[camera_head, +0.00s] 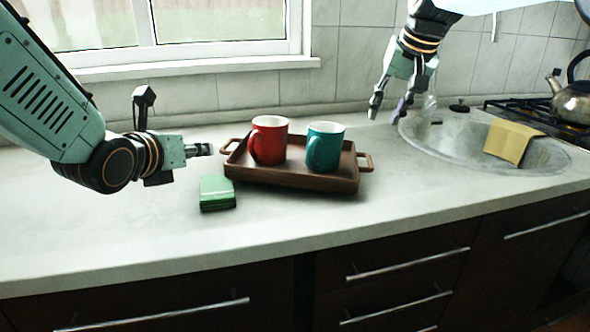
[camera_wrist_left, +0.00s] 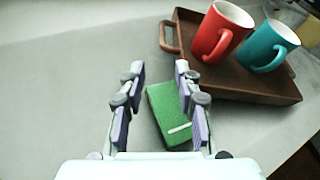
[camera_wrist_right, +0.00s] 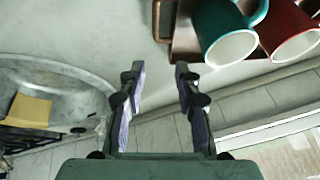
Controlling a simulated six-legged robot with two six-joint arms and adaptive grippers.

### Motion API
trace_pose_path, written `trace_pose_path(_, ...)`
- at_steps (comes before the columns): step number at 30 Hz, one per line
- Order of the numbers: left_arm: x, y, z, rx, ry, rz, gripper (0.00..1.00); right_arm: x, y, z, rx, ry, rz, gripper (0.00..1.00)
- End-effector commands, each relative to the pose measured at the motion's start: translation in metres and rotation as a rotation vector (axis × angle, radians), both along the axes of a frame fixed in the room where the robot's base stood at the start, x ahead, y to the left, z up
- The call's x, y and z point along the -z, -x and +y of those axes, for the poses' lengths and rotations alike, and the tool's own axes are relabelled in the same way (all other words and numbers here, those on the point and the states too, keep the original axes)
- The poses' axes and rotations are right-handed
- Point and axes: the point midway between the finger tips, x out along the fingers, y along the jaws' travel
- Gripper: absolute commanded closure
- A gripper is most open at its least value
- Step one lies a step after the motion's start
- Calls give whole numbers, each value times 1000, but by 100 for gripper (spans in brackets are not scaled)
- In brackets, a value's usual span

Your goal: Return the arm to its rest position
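My right gripper (camera_head: 388,108) hangs above the back of the counter, between the tray and the sink. It is open and empty, and its parted fingers also show in the right wrist view (camera_wrist_right: 158,72). My left gripper (camera_head: 207,149) is level above the counter, just left of the tray. The left wrist view shows its fingers (camera_wrist_left: 160,75) apart with nothing held. A red mug (camera_head: 270,140) and a teal mug (camera_head: 325,147) stand upright on the brown tray (camera_head: 290,177). A green sponge-like block (camera_head: 217,193) lies on the counter in front of the tray's left end.
A round sink (camera_head: 425,140) with a yellow cloth (camera_head: 510,141) over its edge is at the right. A kettle (camera_head: 572,101) stands on the stove behind it. A tiled wall and window bound the back. The front left counter (camera_head: 100,235) is clear.

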Motion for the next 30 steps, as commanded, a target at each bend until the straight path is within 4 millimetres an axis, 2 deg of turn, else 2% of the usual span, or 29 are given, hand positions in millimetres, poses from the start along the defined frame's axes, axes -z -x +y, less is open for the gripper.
trace_pose_path(6, 0, 0, 0, 0, 0, 0, 67, -17, 8, -3, 1, 0, 0, 67)
trace_pose_path(17, -1, 0, 0, 0, 0, 0, 67, -19, 8, -3, 1, -1, 1, 67)
trace_pose_path(20, -11, 0, 0, 0, 0, 0, 67, -29, 8, -3, 1, -1, 1, 67)
trace_pose_path(24, -41, 0, 0, 0, 0, 0, 67, -59, 8, -3, 1, -1, 0, 67)
trace_pose_path(30, -69, 0, 0, 0, 0, 0, 67, -88, 8, -3, 1, -1, 0, 67)
